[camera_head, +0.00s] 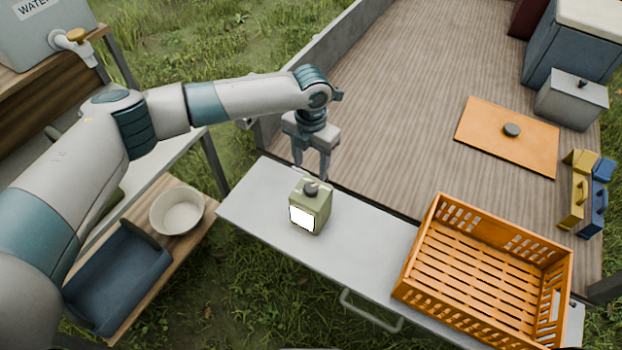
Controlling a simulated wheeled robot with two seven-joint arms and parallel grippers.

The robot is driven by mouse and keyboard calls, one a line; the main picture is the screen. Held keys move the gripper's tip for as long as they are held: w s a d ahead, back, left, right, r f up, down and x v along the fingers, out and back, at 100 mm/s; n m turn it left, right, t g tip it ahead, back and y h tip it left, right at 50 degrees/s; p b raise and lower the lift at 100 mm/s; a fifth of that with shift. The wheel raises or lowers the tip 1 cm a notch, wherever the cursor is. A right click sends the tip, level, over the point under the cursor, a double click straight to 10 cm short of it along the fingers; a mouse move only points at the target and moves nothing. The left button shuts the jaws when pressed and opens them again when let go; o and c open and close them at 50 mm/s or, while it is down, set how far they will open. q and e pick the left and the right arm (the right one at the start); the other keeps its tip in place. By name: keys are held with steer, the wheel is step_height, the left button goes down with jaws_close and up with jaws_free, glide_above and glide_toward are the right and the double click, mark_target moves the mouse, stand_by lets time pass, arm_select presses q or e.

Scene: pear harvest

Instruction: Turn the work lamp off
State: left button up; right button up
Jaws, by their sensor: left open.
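The work lamp (322,213) is a small olive-green box with a bright white panel on its front, which looks lit. A dark grey knob (311,188) sits on its top. The lamp stands upright on the grey tailgate (258,205). My left gripper (311,174) points down just behind and above the lamp, with its fingers apart and nothing between them. One fingertip is close to the knob in the picture; I cannot tell whether it touches. My right gripper is not in view.
An empty orange crate (412,285) stands on the tailgate at right. An orange board (482,127) with a dark knob lies on the wooden bed. Blue and yellow items (578,195) stand at far right. A white bowl (177,211) and blue tray (118,275) are on the lower left shelf.

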mark_target(311, 187)
arm_select(q)
step_height(311, 187, down, 8)
steer(key=shift+f+p, duration=0.1)
steer(key=shift+p, duration=0.85)
steer(key=c, duration=1)
